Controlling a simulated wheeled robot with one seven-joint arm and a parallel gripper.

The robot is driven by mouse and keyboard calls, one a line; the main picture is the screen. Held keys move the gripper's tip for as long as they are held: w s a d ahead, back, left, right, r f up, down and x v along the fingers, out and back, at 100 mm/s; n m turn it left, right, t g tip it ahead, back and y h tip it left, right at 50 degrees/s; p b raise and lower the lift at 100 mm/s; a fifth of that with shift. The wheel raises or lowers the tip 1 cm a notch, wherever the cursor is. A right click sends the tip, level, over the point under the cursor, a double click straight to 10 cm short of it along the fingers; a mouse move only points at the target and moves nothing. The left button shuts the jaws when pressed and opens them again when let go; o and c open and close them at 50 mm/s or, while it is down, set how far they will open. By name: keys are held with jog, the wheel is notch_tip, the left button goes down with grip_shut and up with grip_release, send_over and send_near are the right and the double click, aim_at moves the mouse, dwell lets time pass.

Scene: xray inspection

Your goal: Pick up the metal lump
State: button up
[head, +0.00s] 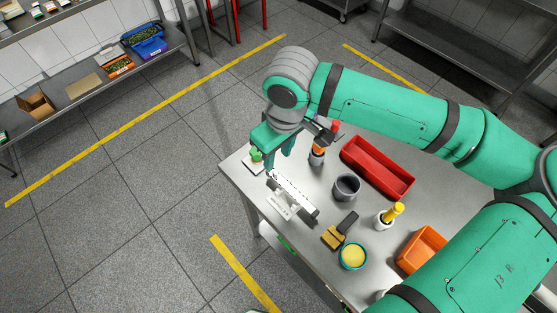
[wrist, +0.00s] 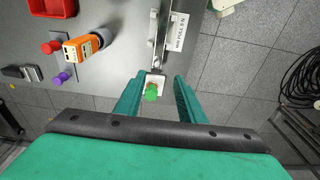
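I cannot pick out the metal lump for certain. Small dark and grey blocks (wrist: 22,72) lie at the left edge of the wrist view; their material is unclear. My gripper (head: 275,162) is open above the table's far left corner, and its two fingers show apart in the wrist view (wrist: 158,84). In that view a green round knob (wrist: 151,92) on a white square base (wrist: 155,80) appears between the fingers. The knob also shows beside the gripper in the head view (head: 256,155). I see nothing gripped.
A white rail fixture (head: 290,198) stands close by my gripper. An orange-topped device (head: 317,152), grey cup (head: 346,187), red tray (head: 378,168), gold-and-black item (head: 335,236), teal bowl (head: 352,257) and orange bin (head: 421,248) crowd the table. Open floor lies left of it.

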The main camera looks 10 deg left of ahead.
send_over(276, 172)
jog(key=s, duration=0.1)
jog(key=f, duration=0.4)
jog(key=shift+d+f, duration=0.25)
jog(key=shift+f, duration=0.15)
jog(key=shift+w+a+f, duration=0.1)
jog(key=shift+w+f, duration=0.1)
jog(key=shift+f, duration=1.1)
jog(key=shift+w+a+f, duration=0.1)
jog(key=shift+w+f, duration=0.1)
jog(key=shift+f, duration=1.1)
jog(key=shift+d, duration=0.1)
jog(key=shift+c, duration=0.6)
grip_shut()
